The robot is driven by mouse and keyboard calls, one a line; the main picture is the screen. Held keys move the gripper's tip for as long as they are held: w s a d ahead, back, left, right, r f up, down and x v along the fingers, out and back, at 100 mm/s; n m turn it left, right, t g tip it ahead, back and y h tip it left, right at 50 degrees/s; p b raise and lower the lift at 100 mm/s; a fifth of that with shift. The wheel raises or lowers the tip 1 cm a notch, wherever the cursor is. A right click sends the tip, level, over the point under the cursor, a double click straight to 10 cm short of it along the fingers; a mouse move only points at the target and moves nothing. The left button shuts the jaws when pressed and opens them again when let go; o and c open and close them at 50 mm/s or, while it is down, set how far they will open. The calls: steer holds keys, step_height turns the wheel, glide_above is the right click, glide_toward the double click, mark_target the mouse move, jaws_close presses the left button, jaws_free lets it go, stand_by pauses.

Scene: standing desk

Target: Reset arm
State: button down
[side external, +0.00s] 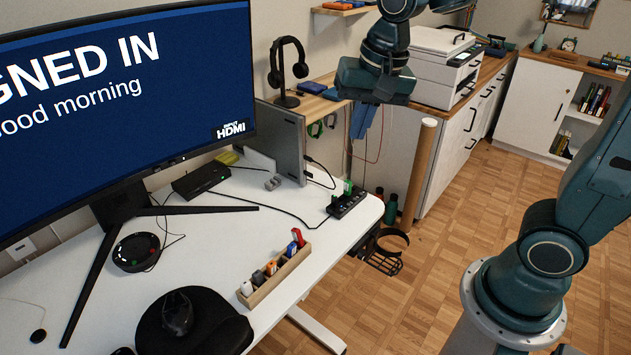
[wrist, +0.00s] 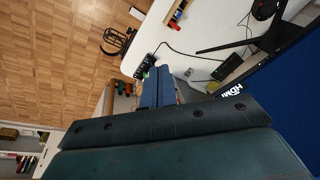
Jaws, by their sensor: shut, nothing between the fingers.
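My gripper (side external: 362,121) hangs in the air at the top middle of the side view, past the far right end of the white desk. Its blue fingers point down and are together, with nothing held between them. In the wrist view my gripper (wrist: 158,84) also shows its two blue fingers side by side and empty. The dark hand body fills the lower part of that view. My arm's base stands at the right of the side view.
The white desk (side external: 330,232) carries a large monitor (side external: 120,100), a wooden tray (side external: 275,275) of small items and a USB hub (side external: 346,202). A printer (side external: 440,65) stands on a counter behind my gripper. A cardboard tube (side external: 418,170) stands upright nearby. The wooden floor (side external: 470,220) is largely clear.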

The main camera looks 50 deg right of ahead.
steer(key=s+d+r+n+t, duration=0.1)
steer(key=s+d+n+t, duration=0.1)
steer(key=s+n, duration=0.6)
steer(key=shift+s+n+t, duration=0.3)
steer(key=shift+s+t, duration=0.2)
steer(key=shift+s, duration=2.75)
steer(key=c, duration=1.8)
jaws_free()
steer(key=shift+w+r, duration=0.1)
steer(key=shift+w, duration=0.1)
